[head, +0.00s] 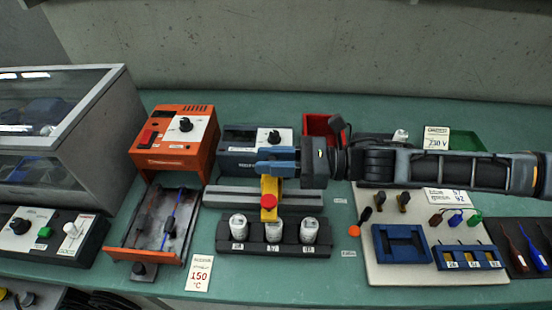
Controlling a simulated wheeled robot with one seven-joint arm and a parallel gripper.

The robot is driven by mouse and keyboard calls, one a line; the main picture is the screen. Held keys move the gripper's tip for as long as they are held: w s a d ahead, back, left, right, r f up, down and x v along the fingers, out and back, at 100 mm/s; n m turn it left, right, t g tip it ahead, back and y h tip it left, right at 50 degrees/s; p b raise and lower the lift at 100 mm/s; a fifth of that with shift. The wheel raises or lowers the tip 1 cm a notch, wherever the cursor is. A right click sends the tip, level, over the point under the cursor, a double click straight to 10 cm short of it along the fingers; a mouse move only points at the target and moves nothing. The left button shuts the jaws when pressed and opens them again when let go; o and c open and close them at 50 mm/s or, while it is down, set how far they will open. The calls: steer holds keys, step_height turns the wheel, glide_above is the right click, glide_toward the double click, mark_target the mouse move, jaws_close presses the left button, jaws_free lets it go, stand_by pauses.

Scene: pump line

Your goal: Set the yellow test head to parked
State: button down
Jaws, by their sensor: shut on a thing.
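Below the rail a dark holder (252,246) carries three white-capped containers, the left one (238,227), the middle one (273,231) and the right one (309,231), each with a small label. No parked mark can be made out.
A blue-grey box with a dial (243,155) stands behind the rail. An orange unit (172,142) and its open tray (150,232) stand at left. A white board with blue holders (400,240) lies at right. My arm spans the back right.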

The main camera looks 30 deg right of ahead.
steer(key=b+x, duration=0.1)
steer(key=x, duration=1.2)
steer(key=shift+w+a, duration=0.2)
steer(key=shift+r, duration=0.1)
steer(key=c, duration=1)
jaws_free()
steer(key=shift+a, duration=0.1)
steer(key=shift+c, duration=0.2)
steer(key=b+v, duration=0.2)
steer(key=v, duration=0.5)
steer(key=shift+s+d, duration=0.2)
steer(key=shift+d, duration=0.15)
